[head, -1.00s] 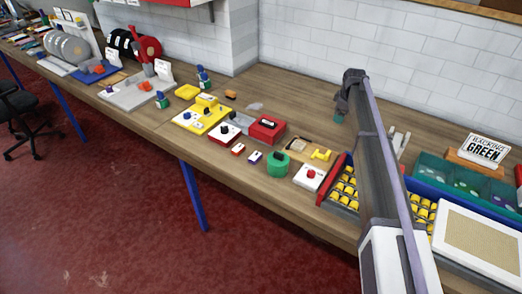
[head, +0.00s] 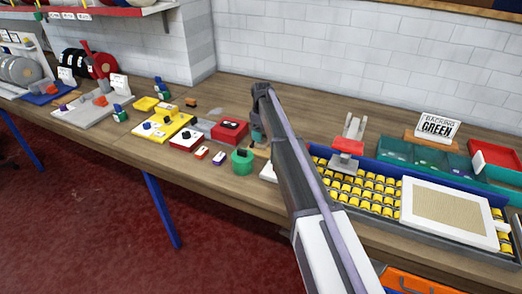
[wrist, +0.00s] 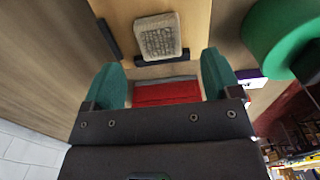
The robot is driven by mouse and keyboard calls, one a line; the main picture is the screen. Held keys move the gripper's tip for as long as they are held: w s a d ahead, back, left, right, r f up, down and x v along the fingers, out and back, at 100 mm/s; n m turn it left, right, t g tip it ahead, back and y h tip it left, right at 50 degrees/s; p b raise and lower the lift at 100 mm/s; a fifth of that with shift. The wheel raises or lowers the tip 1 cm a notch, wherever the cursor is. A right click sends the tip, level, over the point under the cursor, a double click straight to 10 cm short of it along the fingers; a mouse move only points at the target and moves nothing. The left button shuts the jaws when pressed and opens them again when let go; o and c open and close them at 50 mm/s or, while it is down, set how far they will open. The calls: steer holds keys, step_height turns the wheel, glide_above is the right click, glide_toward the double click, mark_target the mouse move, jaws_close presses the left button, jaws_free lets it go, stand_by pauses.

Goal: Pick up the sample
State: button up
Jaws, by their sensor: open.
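The sample (wrist: 159,36) shows in the wrist view as a small pale square with a grey woven face. It lies on a light wooden board (wrist: 197,25) between dark bars. My gripper (wrist: 163,82) is open, its two teal fingertips apart and nothing held between them. The sample is just beyond the fingertips, towards the top of the wrist view. A red box (wrist: 167,92) shows lower down, between the fingers. In the head view my gripper (head: 257,134) is over the bench, partly behind my arm, which hides the sample.
A green round block (head: 242,161) stands close by, also large at right in the wrist view (wrist: 285,30). The red box (head: 229,130) and a yellow block (head: 166,127) stand to the left. A tray of yellow pieces (head: 365,190) lies to the right.

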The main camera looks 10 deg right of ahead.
mark_target(262, 143)
step_height(262, 143, down, 5)
steer(key=b, duration=0.5)
steer(key=shift+f, duration=0.2)
steer(key=shift+r, duration=0.3)
steer(key=shift+c, duration=0.2)
steer(key=c, duration=1)
